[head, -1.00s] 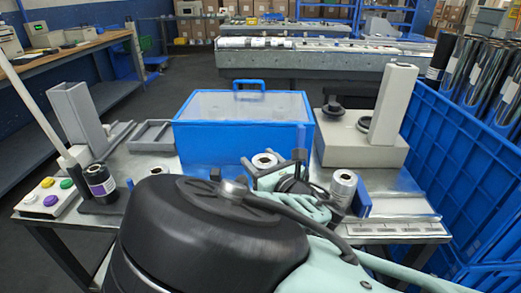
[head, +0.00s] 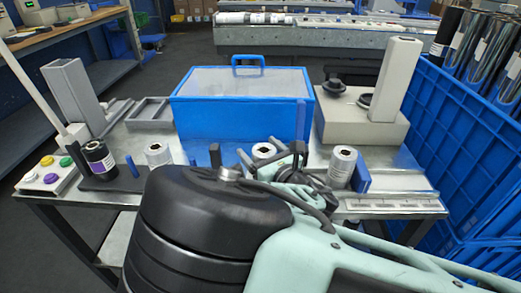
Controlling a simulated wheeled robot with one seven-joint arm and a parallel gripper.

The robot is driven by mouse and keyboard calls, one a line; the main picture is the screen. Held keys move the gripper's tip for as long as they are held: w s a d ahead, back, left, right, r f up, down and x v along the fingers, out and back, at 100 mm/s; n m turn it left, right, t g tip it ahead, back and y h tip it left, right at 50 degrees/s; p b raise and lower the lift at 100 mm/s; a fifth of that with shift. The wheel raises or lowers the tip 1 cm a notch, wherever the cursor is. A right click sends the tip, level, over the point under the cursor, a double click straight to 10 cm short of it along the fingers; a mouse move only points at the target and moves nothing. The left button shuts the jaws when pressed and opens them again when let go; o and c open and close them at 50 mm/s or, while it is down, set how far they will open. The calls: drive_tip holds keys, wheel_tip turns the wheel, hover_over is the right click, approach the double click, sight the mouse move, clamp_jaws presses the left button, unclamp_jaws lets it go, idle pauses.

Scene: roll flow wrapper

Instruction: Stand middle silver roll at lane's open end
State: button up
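Three silver rolls with pale cores stand in a loose row on the table: a left one (head: 158,154), the middle one (head: 263,150), and a right one (head: 342,164). My gripper (head: 266,159) is at the middle silver roll, with dark finger parts on both sides of it. The roll's lower part is hidden by my gripper and arm, so I cannot tell whether the fingers touch it. A dark roll (head: 97,158) with a label stands on a black base (head: 113,181) at the left. I cannot make out the lane's open end for certain.
A blue bin (head: 240,133) stands behind the rolls. A blue upright plate (head: 361,172) is beside the right roll. A button box (head: 48,176) is at the left edge, a grey block with a post (head: 360,128) at the back right. Blue crates (head: 460,140) border the right.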

drive_tip(key=shift+r, duration=0.15)
drive_tip(key=v, duration=1.2)
drive_tip(key=shift+s, duration=0.1)
